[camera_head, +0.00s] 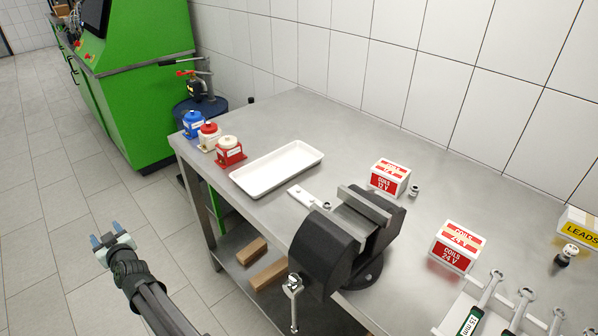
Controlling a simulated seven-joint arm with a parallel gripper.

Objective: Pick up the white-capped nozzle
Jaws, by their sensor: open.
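Three capped pieces stand in a row at the table's left end. The nearest has a round white cap (229,143) on a red base (231,156). Behind it is a red-capped piece (209,130), then a blue-capped one (193,120). I cannot make out a nozzle shape under the white cap. A small dark piece with a pale top (569,252) stands at the far right; I cannot tell what it is. My gripper (106,235) is open and empty, with two blue fingertips, over the floor left of the table and apart from all these pieces.
A white tray (240,181) lies beside the capped pieces. A black vise (325,250) stands at the table's front edge. Two coil boxes (390,177) (457,247) and several wrenches (487,297) are to the right. A green machine (135,90) stands behind left.

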